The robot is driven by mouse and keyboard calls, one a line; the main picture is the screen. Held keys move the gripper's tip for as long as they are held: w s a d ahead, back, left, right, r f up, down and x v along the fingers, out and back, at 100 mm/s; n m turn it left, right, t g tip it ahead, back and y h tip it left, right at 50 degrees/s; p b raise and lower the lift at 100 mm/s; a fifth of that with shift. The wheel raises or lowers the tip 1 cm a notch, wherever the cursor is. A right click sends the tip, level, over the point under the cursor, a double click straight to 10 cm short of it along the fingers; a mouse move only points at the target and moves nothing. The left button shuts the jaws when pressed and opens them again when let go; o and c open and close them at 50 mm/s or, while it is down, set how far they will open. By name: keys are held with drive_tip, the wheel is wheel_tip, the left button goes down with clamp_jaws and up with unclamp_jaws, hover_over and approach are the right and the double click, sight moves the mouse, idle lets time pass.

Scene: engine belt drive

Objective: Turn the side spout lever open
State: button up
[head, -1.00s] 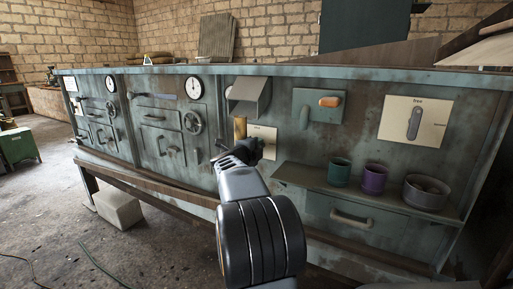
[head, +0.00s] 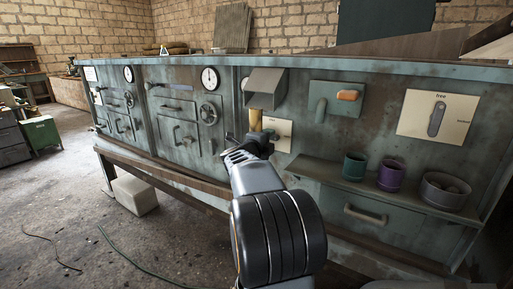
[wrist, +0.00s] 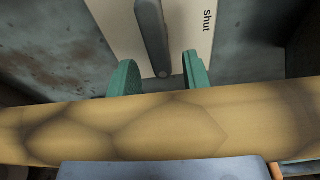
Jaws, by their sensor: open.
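In the wrist view a grey lever (wrist: 152,35) sits on a pale plate (wrist: 110,25) marked "shut". The view is rolled, so the word runs downward. My gripper (wrist: 160,76) is open, its two green fingertips on either side of the lever's near end; I cannot tell whether they touch it. A yellow-brown pipe (wrist: 150,130) crosses in front of the fingers and hides part of them. In the head view my gripper (head: 260,142) is at the plate (head: 282,136), just below the pipe (head: 256,118), and hides the lever.
A grey hood (head: 265,87) juts out above the pipe. To the right are a panel with an orange handle (head: 348,95), a free/locked lever plate (head: 460,118), and a shelf with a green cup (head: 354,167), purple cup (head: 391,176) and grey bowl (head: 445,192). Open floor lies at left.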

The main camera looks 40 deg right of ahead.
drive_tip(key=p+v, duration=0.2)
drive_tip(key=v, duration=0.9)
drive_tip(key=shift+a, duration=0.3)
drive_tip(key=shift+f, duration=0.1)
drive_tip(key=w+a+r+n+t+y+p, duration=0.55)
drive_tip(key=a+r+n+t+p, duration=0.25)
drive_tip(key=r+n+p, duration=0.25)
drive_tip(key=a+r+n+t+y+p, duration=0.2)
drive_tip(key=a+r+n+y+p, duration=0.3)
drive_tip(key=a+n+y+p, duration=0.6)
drive_tip(key=s+a+r+n+g+p, duration=0.1)
drive_tip(key=s+a+n+g+p, duration=0.3)
drive_tip(key=s+n+g+p, duration=0.1)
drive_tip(key=s+a+r+n+g+p, duration=0.1)
drive_tip(key=s+a+n+g+p, duration=0.3)
drive_tip(key=s+n+p, duration=0.3)
drive_tip(key=s+g+y+p, duration=0.1)
drive_tip(key=s+p, duration=0.1)
drive_tip(key=s, duration=0.3)
drive_tip(key=shift+s+g, duration=0.2)
drive_tip(key=shift+g, duration=0.2)
drive_tip(key=shift+c, duration=0.4)
